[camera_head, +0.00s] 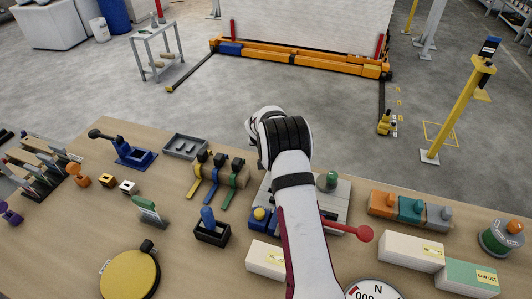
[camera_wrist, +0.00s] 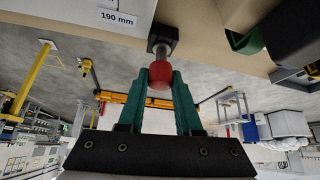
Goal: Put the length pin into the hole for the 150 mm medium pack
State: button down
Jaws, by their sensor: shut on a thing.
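In the wrist view, my gripper (camera_wrist: 161,82) has its green fingers shut on the red round knob of the length pin (camera_wrist: 160,72). The pin's grey metal shank points away from the fingers to a black square block (camera_wrist: 163,38). I cannot tell whether the shank's tip is inside a hole there. A white label reading 190 mm (camera_wrist: 115,19) lies to the left of the block. No 150 mm mark is readable in either view. In the head view, my white arm hides the fingers and the pin.
In the head view, a red-knobbed lever (camera_head: 363,233) sticks out right of my arm. White boxes (camera_head: 410,250) and a green-faced box (camera_head: 470,276) stand front right. Left are coloured clamps (camera_head: 212,180), a black holder (camera_head: 212,232) and a yellow disc (camera_head: 130,275).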

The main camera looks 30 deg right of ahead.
jog(key=shift+r, duration=0.1)
jog(key=r, duration=0.4)
jog(key=shift+s+d+r, duration=0.25)
jog(key=shift+s+d, duration=0.1)
jog(key=s+d+r, duration=0.6)
jog(key=s, duration=0.2)
jog(key=s+a+f+m+g+h, duration=0.1)
jog(key=s+a+m+g+h, duration=0.1)
jog(key=s+a+m, duration=0.3)
jog(key=a+m, duration=0.1)
jog(key=a, duration=0.3)
jog(key=shift+s+a+f+g, duration=0.15)
jog(key=shift+a+f+g, duration=0.15)
jog(key=shift+a, duration=0.1)
jog(key=shift+f, duration=2.9)
jog(key=shift+f, duration=1.65)
